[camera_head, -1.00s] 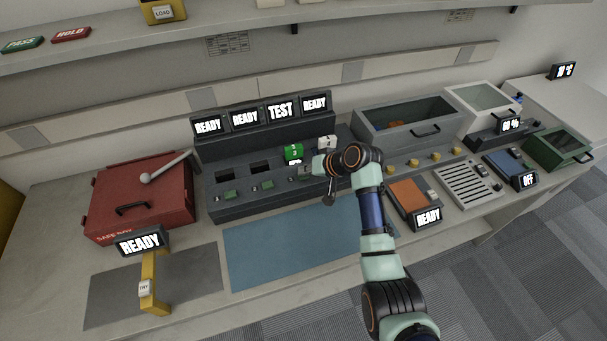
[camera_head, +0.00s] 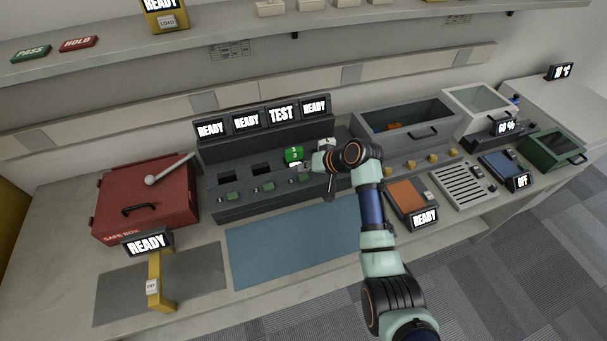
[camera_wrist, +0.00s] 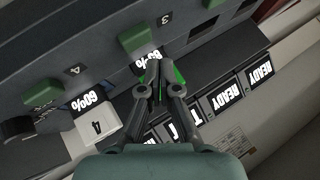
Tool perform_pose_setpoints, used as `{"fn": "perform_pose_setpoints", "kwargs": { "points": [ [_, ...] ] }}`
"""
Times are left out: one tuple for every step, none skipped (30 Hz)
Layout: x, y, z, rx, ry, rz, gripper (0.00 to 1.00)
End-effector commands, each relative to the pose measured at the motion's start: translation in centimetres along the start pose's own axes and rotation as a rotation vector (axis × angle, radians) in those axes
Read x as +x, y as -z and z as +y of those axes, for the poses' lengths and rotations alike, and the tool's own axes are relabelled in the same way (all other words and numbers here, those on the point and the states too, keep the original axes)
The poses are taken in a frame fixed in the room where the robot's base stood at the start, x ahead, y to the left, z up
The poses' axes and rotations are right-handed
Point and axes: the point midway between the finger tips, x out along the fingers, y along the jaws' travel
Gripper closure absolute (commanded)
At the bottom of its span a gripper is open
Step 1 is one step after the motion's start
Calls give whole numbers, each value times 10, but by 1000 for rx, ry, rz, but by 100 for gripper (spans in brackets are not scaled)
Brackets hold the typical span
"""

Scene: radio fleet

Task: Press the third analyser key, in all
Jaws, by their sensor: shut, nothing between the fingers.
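The dark analyser (camera_head: 235,211) has four bays, each with a green key in front. Its third screen (camera_head: 281,114) reads TEST; the other three read READY. A green pack marked 3 (camera_head: 293,154) stands in the third bay, and a white pack (camera_head: 326,143) in the fourth, partly hidden by my arm. The third key (camera_wrist: 138,34) shows beside its number 3 in the wrist view. My gripper (camera_wrist: 156,63) is shut and empty, its tips close to that key, on the bay side. I cannot tell whether they touch it. The fourth key (camera_wrist: 42,91) is clear of the gripper.
A red safe box (camera_head: 145,205) stands left of the analyser. A blue mat (camera_head: 290,245) lies in front. Right of my arm are an orange-topped unit (camera_head: 408,195) and a grey bin (camera_head: 405,125). A yellow stand (camera_head: 155,283) is at the front left.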

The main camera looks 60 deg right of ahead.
Motion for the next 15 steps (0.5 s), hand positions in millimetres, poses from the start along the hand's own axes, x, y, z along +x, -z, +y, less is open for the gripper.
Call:
{"fn": "perform_pose_setpoints", "kwargs": {
  "points": [
    [-8, 6, -6, 0, 0, 0, 100],
    [-10, 8, -8, 0, 0, 0, 100],
    [-13, 10, -10, 0, 0, 0, 100],
    [-15, 11, -11, 0, 0, 0, 100],
    [-18, 13, -13, 0, 0, 0, 100],
    [-20, 15, -15, 0, 0, 0, 100],
    [-22, 16, -16, 0, 0, 0, 100],
    [-24, 18, -18, 0, 0, 0, 100],
    [-27, 20, -20, 0, 0, 0, 100],
    [-28, 21, -21, 0, 0, 0, 100],
    [-29, 21, -21, 0, 0, 0, 100],
    [-29, 21, -21, 0, 0, 0, 100],
    [-29, 21, -21, 0, 0, 0, 100],
    [-29, 21, -21, 0, 0, 0, 100],
    [-28, 20, -20, 0, 0, 0, 100]
  ]
}}
